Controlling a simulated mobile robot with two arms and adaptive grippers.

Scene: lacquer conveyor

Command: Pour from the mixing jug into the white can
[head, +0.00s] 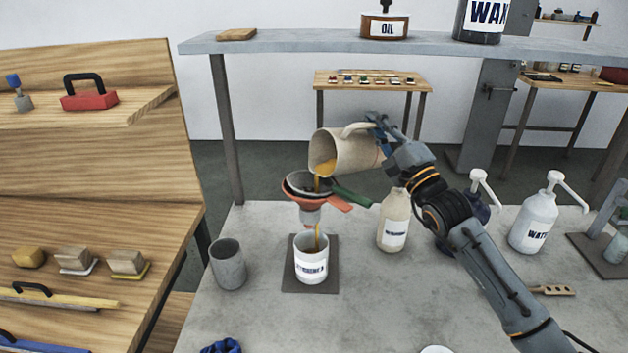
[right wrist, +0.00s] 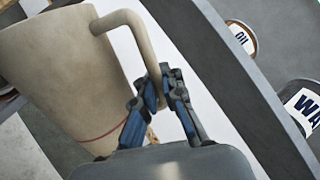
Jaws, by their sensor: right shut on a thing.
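The beige mixing jug (head: 358,152) is tilted to the left in the head view, and amber liquid runs from its mouth. My right gripper (head: 377,128) is shut on the jug's handle; the right wrist view shows the blue fingers (right wrist: 162,88) on the handle of the jug (right wrist: 55,70). The stream enters a dark strainer (head: 300,186) over an orange funnel (head: 334,203). Amber liquid also runs below the funnel into the white can (head: 311,267). The can stands upright on a dark grey plate (head: 326,248), its label partly legible. My left gripper is out of view.
A grey cup (head: 228,264) stands left of the can. A beige labelled bottle (head: 394,220) stands to its right, close to my right arm. A white pump bottle (head: 534,220) is farther right. A blue crumpled thing (head: 221,346) lies at the front edge. A shelf (head: 330,44) spans the back.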

